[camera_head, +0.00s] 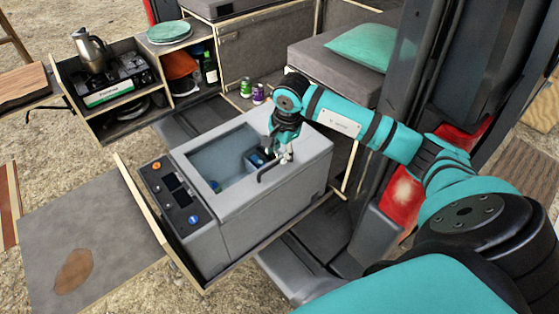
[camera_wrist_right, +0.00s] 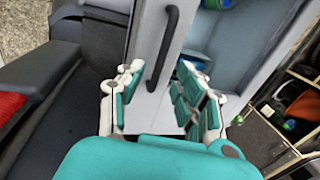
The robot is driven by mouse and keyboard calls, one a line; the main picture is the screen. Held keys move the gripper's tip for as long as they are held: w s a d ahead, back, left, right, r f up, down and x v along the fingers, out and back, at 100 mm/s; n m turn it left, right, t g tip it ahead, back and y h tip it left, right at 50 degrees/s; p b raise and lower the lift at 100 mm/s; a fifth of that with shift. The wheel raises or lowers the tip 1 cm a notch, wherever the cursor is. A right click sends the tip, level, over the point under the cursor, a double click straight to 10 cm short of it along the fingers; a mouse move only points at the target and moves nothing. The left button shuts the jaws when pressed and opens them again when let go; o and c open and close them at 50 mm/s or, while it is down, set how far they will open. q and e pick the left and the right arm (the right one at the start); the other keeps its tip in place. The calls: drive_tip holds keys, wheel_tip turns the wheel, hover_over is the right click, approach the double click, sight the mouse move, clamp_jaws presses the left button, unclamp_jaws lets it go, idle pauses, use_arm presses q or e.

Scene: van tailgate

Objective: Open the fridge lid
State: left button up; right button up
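The fridge (camera_head: 265,225) is a grey box with a control panel on its left end. Its top (camera_head: 305,150) has a bluish rectangular area through which a few items show; I cannot tell whether this is a clear window or an opening. A dark bar handle (camera_head: 268,172) sits on the top's right part and also shows in the wrist view (camera_wrist_right: 165,45). My right gripper (camera_head: 283,152) is at this handle. In the wrist view its fingers (camera_wrist_right: 163,95) are apart, either side of the grey strip bearing the handle, with no visible grip. My left gripper is out of view.
A stove (camera_head: 110,80) with a kettle (camera_head: 90,48) stands at the back left, beside a shelf with a bottle (camera_head: 210,68). Two cans (camera_head: 258,93) stand behind the fridge. A cushioned bench (camera_head: 335,65) is at the back right. A grey board (camera_head: 90,240) lies left.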

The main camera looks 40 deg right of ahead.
sight(277, 163)
drive_tip(key=f, duration=0.2)
drive_tip(key=w+f+b, duration=0.1)
drive_tip(key=f, duration=0.1)
drive_tip(key=shift+s+a, duration=0.1)
drive_tip(key=shift+c, duration=0.4)
clamp_jaws()
